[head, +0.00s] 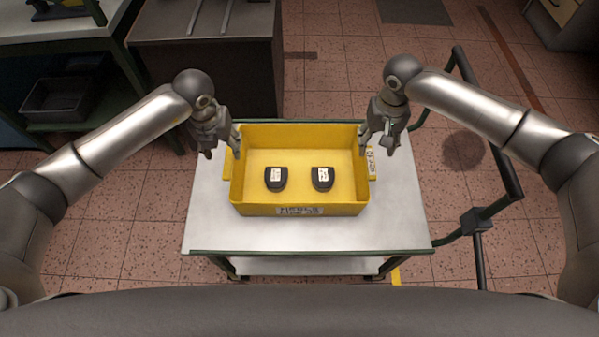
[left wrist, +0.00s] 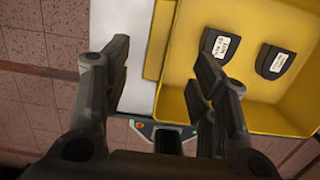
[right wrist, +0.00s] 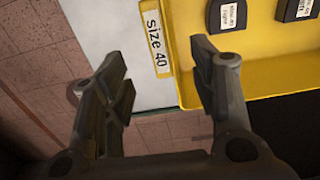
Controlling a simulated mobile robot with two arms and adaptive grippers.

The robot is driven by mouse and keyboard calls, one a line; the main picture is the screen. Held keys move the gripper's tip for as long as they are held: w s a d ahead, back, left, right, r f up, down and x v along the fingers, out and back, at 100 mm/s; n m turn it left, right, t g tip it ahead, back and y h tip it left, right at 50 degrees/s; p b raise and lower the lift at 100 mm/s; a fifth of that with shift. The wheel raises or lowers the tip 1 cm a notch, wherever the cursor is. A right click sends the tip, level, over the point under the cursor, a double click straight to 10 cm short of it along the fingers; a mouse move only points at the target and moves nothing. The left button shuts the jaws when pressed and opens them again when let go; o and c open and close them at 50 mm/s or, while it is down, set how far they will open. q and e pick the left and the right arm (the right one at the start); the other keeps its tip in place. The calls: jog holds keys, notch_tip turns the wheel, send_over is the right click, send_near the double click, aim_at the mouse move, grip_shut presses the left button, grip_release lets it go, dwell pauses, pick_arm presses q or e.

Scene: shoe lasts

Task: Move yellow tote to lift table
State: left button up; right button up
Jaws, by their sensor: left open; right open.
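The yellow tote (head: 300,209) sits on a white-topped table (head: 400,225) with a green edge. Two dark shoe lasts with white labels, a left one (head: 276,185) and a right one (head: 322,185), lie on its floor. My left gripper (head: 223,150) is open at the tote's left wall, one finger on the outer side and one over the tote. My right gripper (head: 377,146) is open at the right wall, near the "size 40" label (right wrist: 156,44). In both wrist views the jaws are empty; I cannot tell whether any finger touches the tote.
A dark rail (head: 497,165) runs along the table's right side. A grey cabinet (head: 210,60) stands behind on the left, beside a workbench with a grey bin (head: 60,98) on its lower shelf. White tabletop is free around the tote. Tiled floor is open behind.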

aim_at(230, 161)
pick_arm(q)
jog(key=f, duration=0.6)
jog(key=w+f, duration=0.1)
jog(key=f, duration=0.1)
jog(key=shift+f, duration=0.4)
pick_arm(e)
notch_tip(230, 161, down, 9)
jog(key=shift+r, duration=0.1)
pick_arm(q)
grip_shut()
pick_arm(e)
grip_shut()
pick_arm(q)
jog(key=shift+r, duration=0.1)
pick_arm(e)
jog(key=shift+r, duration=0.1)
